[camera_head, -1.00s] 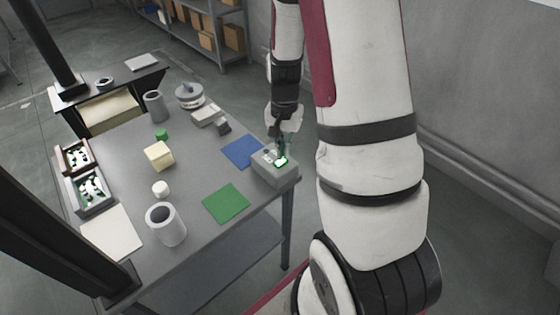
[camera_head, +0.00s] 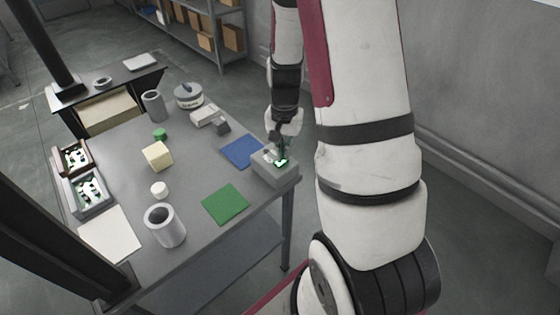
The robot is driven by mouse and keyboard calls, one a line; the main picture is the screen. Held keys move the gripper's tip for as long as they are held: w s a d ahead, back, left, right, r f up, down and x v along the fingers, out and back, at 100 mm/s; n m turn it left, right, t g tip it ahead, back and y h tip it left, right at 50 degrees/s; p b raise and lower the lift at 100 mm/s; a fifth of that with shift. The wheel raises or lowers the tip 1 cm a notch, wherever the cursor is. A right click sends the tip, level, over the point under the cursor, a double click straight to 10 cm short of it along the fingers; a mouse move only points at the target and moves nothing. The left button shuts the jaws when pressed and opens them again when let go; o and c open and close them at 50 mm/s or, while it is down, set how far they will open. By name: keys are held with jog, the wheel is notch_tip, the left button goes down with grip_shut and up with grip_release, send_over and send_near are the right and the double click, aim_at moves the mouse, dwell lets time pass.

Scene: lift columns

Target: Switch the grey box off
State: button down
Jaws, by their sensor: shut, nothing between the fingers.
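The grey box (camera_head: 277,176) stands at the right corner of the grey table. A small green light (camera_head: 282,162) glows on its top, with a pale switch area beside it that is partly hidden. My gripper (camera_head: 280,154) is shut and empty. It points down at the top of the box, and its dark fingertips are at or just above the switch area. I cannot tell whether they touch it.
The grey table (camera_head: 195,209) also carries a blue mat (camera_head: 242,151), a green mat (camera_head: 225,204), a grey cylinder (camera_head: 165,226), a yellow block (camera_head: 157,156) and trays of small parts (camera_head: 88,191). A black post (camera_head: 55,215) rises at the left front.

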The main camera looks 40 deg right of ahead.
jog(key=shift+f, duration=0.35)
jog(key=shift+r, duration=0.1)
jog(key=shift+r+p, duration=1.95)
jog(key=shift+r, duration=1.45)
jog(key=shift+a+r, duration=0.15)
jog(key=shift+r, duration=0.15)
jog(key=a+r+n+t, duration=0.1)
jog(key=a+r+n, duration=0.2)
jog(key=a+r, duration=0.5)
jog(key=s+a+r+n+t, duration=0.2)
jog(key=s+a+r+n, duration=0.2)
jog(key=s+r, duration=0.4)
jog(key=s+a+r+n+t, duration=0.2)
jog(key=s+a+r+n, duration=0.2)
jog(key=s+r, duration=0.4)
jog(key=shift+s+a+r+n, duration=0.35)
jog(key=shift+s+a, duration=0.2)
jog(key=shift+a, duration=0.25)
